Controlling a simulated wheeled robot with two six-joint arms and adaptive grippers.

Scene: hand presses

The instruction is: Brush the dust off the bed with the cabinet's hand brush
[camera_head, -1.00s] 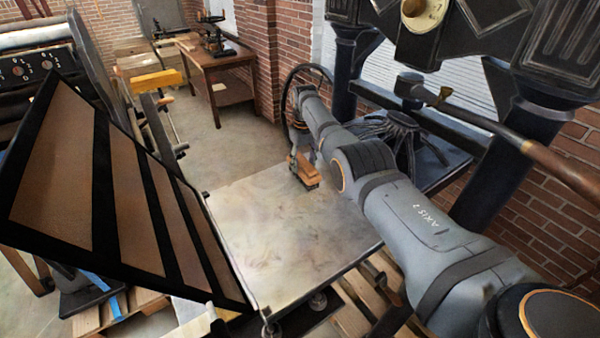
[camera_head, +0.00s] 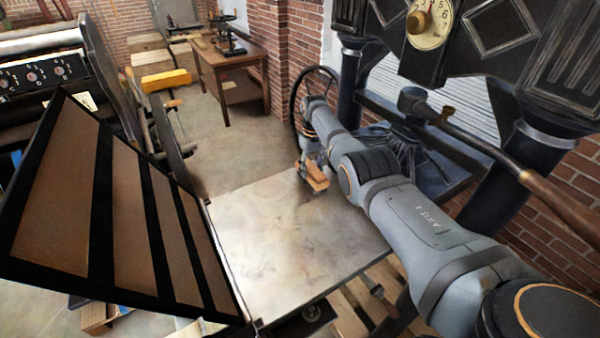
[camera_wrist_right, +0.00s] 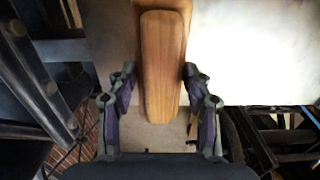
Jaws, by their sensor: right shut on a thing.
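The bed (camera_head: 285,240) is a flat, pale metal plate with faint greyish smudges on its surface. The hand brush (camera_head: 316,176) has a brown wooden back and is at the far edge of the bed. My right gripper (camera_head: 308,168) is shut on it. In the right wrist view the wooden brush (camera_wrist_right: 160,65) lies lengthwise between the two fingers of my right gripper (camera_wrist_right: 160,105), with the pale bed (camera_wrist_right: 250,50) beyond it. Its bristles are hidden, so I cannot tell whether they touch the bed. My left gripper is not in view.
A black hinged frame with brown panels (camera_head: 60,205) stands tilted along the bed's left side. A dark press with a dial (camera_head: 428,25) and a wooden-handled lever (camera_head: 545,190) stands at the right. A wooden table (camera_head: 225,75) is at the back.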

